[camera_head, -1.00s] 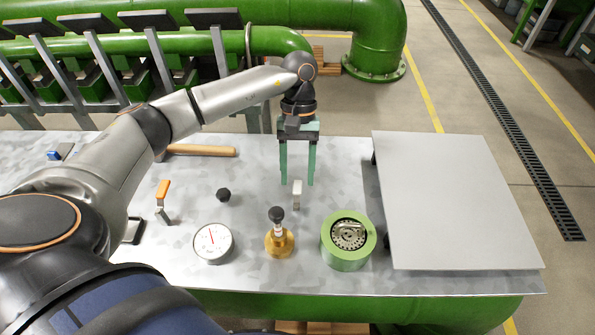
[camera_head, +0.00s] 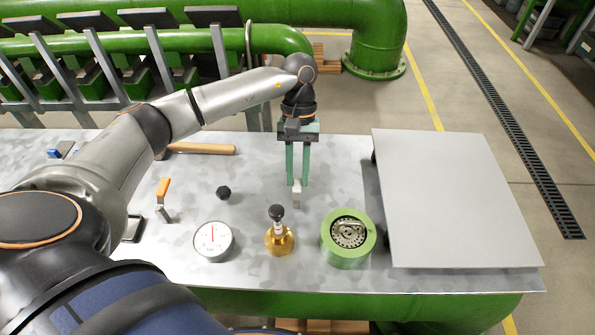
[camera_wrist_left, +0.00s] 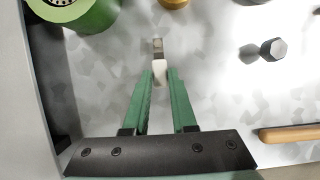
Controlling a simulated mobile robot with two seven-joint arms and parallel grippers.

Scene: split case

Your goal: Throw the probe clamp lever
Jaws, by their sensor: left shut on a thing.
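A small lever with a white handle (camera_head: 297,187) stands upright on the metal bench top (camera_head: 260,185), behind the brass fitting. It also shows in the left wrist view (camera_wrist_left: 159,72), with its metal base just beyond the handle. My left gripper (camera_head: 297,184) points down from above with its green fingers closed on the white handle. In the left wrist view its fingertips (camera_wrist_left: 161,74) sit on either side of the handle. A second lever with an orange handle (camera_head: 162,188) stands farther left. No label shows which lever is the probe clamp. My right gripper is not in view.
A brass fitting with a black knob (camera_head: 279,239), a round gauge (camera_head: 213,241) and a green ring-shaped housing (camera_head: 348,255) stand in front of the lever. A black knob (camera_head: 223,192) is to the left, a wooden handle (camera_head: 205,149) behind. A raised grey panel (camera_head: 445,200) fills the right.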

